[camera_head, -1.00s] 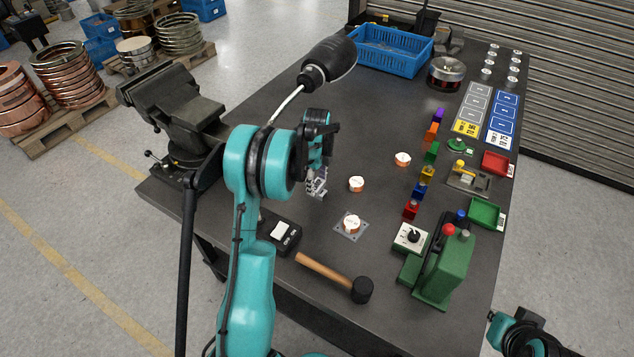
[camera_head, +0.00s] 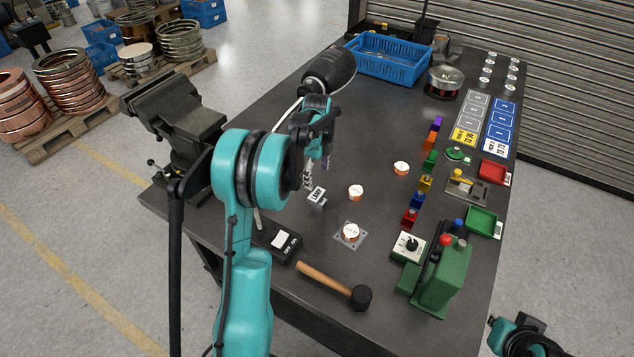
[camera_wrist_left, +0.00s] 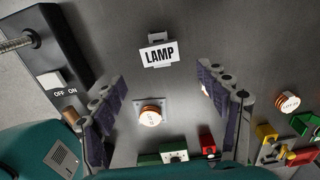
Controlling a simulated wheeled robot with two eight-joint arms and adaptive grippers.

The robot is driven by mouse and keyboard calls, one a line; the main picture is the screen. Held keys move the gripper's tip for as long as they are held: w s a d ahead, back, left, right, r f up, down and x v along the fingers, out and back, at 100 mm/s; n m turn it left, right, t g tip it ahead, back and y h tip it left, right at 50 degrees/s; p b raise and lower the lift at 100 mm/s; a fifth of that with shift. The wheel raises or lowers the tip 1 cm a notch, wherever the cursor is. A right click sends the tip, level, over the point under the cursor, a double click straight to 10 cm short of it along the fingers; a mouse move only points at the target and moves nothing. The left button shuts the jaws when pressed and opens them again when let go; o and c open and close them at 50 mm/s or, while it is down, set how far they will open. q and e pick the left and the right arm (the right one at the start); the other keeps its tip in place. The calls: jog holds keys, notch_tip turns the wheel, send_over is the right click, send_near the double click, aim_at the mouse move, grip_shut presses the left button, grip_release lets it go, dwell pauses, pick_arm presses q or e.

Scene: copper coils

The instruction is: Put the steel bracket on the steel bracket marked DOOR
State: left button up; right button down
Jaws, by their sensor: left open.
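A small steel bracket (camera_head: 316,202) with a white plate reading LAMP stands on the dark table. It also shows in the left wrist view, where the LAMP bracket (camera_wrist_left: 158,53) lies ahead of the fingers. I cannot tell whether another bracket is under it. No DOOR label is readable. My left gripper (camera_head: 316,171) is open and empty, just behind and above the bracket in the head view. In the left wrist view the two fingers of the left gripper (camera_wrist_left: 163,100) are wide apart. My right gripper is out of view; only part of that arm shows at lower right.
Copper pieces (camera_head: 356,192) and one on a square plate (camera_head: 351,232) stand close by. A switch box (camera_head: 279,242), a mallet (camera_head: 335,285), a green press (camera_head: 443,275) and coloured blocks (camera_head: 417,201) surround them. A vise (camera_head: 183,120) and blue crate (camera_head: 391,65) are farther off.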

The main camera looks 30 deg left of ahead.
pick_arm(q)
jog(key=shift+r+p, duration=0.35)
jog(key=shift+r, duration=1.6)
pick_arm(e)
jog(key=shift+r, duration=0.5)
pick_arm(q)
jog(key=shift+f, duration=0.1)
